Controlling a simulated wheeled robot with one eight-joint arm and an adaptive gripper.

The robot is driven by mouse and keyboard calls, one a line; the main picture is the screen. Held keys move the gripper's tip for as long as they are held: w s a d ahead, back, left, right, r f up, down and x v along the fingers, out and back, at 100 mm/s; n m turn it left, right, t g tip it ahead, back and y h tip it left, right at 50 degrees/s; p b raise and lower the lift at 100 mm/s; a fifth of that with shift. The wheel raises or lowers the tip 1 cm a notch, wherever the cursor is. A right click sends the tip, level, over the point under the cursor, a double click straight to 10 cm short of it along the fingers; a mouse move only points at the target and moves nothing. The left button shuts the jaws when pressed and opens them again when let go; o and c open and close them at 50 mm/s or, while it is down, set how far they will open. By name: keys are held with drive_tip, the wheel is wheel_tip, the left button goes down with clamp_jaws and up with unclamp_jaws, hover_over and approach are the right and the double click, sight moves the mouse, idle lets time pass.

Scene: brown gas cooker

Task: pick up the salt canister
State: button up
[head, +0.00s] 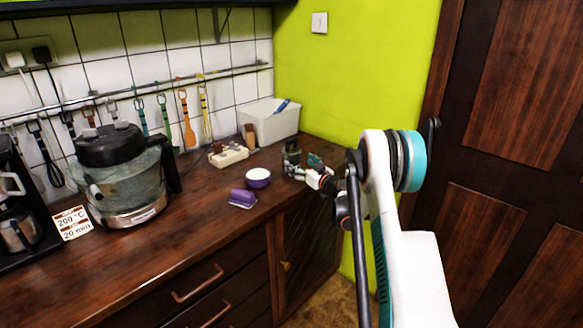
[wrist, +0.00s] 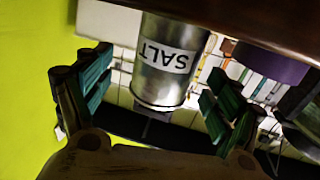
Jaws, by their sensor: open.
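The salt canister (wrist: 165,85) is a silver metal cylinder with a white SALT label, which appears upside down in the wrist view. It stands on the wooden counter (wrist: 235,15), whose surface runs along the top of that view. My gripper (wrist: 158,98) is open, with one teal-padded finger to each side of the canister and visible gaps between. In the head view the canister (head: 291,152) is a small dark shape near the counter's right end, partly covered by my gripper (head: 313,167).
A white bin (head: 268,122) and a pale box (head: 228,155) stand behind. The green wall (head: 345,80) is close on the right.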

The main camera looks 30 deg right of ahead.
sight(297, 165)
drive_tip(key=w, duration=0.1)
drive_tip(key=w+b, duration=0.1)
drive_tip(key=w+a, duration=0.1)
drive_tip(key=shift+w+a+f+b, duration=0.1)
drive_tip(key=shift+w+f+b, duration=0.2)
drive_tip(key=shift+f+b, duration=0.05)
drive_tip(key=shift+w+a+r, duration=0.1)
drive_tip(key=shift+w, duration=0.5)
drive_tip(key=shift+c, duration=0.5)
drive_tip(key=c, duration=1.8)
drive_tip(key=shift+o, duration=0.2)
drive_tip(key=shift+r, duration=0.1)
